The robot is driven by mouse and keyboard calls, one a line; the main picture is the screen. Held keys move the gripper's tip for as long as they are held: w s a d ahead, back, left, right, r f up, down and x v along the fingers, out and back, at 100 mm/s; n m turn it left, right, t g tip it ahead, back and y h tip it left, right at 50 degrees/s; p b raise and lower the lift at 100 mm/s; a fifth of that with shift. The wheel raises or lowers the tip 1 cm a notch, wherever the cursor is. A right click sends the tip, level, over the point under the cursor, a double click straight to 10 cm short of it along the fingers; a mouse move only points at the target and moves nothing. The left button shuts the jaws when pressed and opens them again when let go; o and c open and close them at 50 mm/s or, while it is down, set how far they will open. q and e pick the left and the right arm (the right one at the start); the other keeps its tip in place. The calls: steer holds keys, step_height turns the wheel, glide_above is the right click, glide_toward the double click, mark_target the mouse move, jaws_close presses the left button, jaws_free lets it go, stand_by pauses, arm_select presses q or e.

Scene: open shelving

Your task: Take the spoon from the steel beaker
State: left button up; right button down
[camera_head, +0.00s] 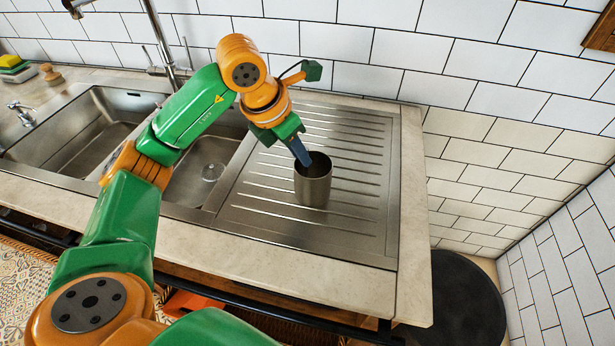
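The steel beaker (313,186) stands upright on the ribbed drainboard, right of the sink. My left gripper (301,153) comes down from the upper left, its blue-grey fingertips at the left side of the beaker's rim. The fingers overlap closely from this side, so I cannot tell whether they are open or shut, or whether they touch the rim. No spoon can be made out; the beaker's inside is dark and partly covered by the fingers. My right gripper is not in view.
The drainboard (350,225) around the beaker is clear. The sink (95,130) and its tall faucet (160,45) lie to the left. A tiled wall (400,50) rises close behind. A sponge (12,68) and a brush (50,74) sit at far left.

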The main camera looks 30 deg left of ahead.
mark_target(306, 173)
arm_select(q)
steer(key=x, duration=0.2)
steer(key=p+x, duration=0.1)
steer(key=x, duration=0.2)
steer(key=shift+w+d+f+p, duration=0.2)
steer(key=shift+d+p, duration=0.05)
steer(key=shift+p, duration=0.05)
steer(key=shift+w+f, duration=0.2)
steer(key=shift+f, duration=0.2)
jaws_close()
steer(key=shift+r, duration=0.1)
